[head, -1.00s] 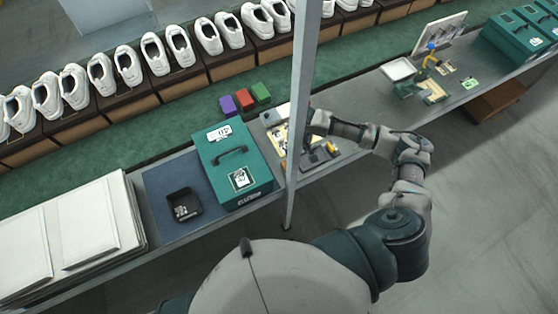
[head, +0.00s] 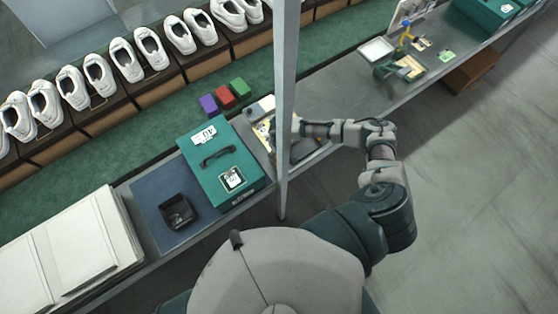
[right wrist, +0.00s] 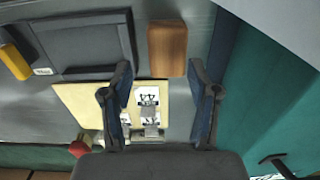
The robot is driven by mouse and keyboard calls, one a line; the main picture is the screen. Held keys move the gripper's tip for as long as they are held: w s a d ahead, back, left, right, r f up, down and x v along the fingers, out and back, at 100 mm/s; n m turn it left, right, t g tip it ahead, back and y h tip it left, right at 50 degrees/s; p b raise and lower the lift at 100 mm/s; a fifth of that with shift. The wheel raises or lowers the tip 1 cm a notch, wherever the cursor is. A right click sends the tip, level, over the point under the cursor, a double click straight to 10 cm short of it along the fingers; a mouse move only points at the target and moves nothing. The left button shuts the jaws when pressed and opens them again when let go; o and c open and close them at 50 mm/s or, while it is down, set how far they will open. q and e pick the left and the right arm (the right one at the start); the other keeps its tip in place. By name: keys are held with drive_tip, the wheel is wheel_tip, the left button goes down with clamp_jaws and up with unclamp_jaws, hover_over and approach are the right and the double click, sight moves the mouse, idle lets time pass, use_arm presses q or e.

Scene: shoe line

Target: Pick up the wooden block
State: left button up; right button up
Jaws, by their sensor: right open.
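The wooden block (right wrist: 167,50) is orange-brown and lies on the grey bench in the right wrist view, beside the teal box. My right gripper (right wrist: 160,75) is open and empty. Its two dark fingers reach toward the block, which shows just beyond and between the fingertips, apart from them as far as I can tell. In the head view the right arm reaches to the bench, and its gripper (head: 287,128) is partly hidden by the metal post. I cannot make out the block there. My left gripper is not in view.
The teal box (head: 222,165) stands close beside the work spot. A metal post (head: 286,100) rises in front. A yellow board with printed cards (right wrist: 90,105) and a dark tray (right wrist: 85,45) lie near the block. Small purple, red and green blocks (head: 225,97) sit behind.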

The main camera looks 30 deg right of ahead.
sight(277, 160)
drive_tip(key=f, duration=0.2)
drive_tip(key=a+f, duration=0.1)
drive_tip(key=f, duration=0.1)
drive_tip(key=shift+s+f, duration=0.1)
drive_tip(key=shift+f, duration=0.1)
drive_tip(key=shift+a+f, duration=0.1)
drive_tip(key=shift+f, duration=0.1)
drive_tip(key=shift+d, duration=0.25)
drive_tip(key=c, duration=0.9)
drive_tip(key=shift+d, duration=0.1)
drive_tip(key=shift+c, duration=0.2)
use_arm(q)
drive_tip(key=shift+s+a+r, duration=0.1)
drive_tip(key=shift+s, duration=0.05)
